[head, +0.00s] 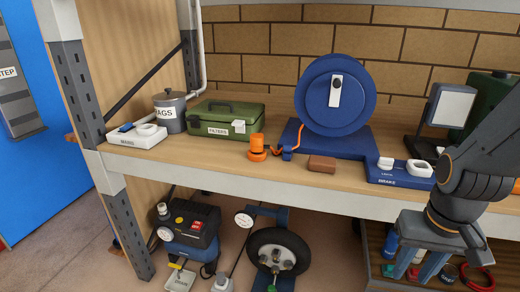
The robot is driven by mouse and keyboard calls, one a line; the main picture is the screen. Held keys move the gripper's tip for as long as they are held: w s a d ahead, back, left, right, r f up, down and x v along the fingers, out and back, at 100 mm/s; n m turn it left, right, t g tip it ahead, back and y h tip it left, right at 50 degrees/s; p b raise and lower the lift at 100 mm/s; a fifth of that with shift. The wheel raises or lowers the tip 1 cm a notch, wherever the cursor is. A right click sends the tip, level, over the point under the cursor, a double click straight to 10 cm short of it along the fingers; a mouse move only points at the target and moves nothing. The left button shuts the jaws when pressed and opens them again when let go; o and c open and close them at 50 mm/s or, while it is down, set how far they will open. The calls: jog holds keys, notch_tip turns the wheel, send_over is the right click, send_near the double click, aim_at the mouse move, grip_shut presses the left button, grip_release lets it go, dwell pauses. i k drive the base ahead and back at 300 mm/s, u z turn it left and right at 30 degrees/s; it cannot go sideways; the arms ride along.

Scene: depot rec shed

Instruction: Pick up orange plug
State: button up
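The orange plug (257,148) stands upright on the wooden shelf (232,165) near its front edge, between the green case and the blue reel. An orange cord (274,138) from the reel's base lies just to its right. My gripper (416,274) hangs at the lower right, in front of and below the shelf edge, well away from the plug. Its two blue-grey fingers point down and stand apart, with nothing seen held between them.
A green case (225,118) sits left of the plug. The blue reel (334,95), a brown block (322,163) and a blue brake tray (399,180) lie to the right. A white-topped tray (137,135) is far left. Machines and a bin stand below the shelf.

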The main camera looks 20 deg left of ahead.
aim_at(258, 146)
jog(key=k, duration=0.5)
jog(key=u, duration=0.4)
jog(key=i, duration=1.1)
jog(key=u, duration=0.3)
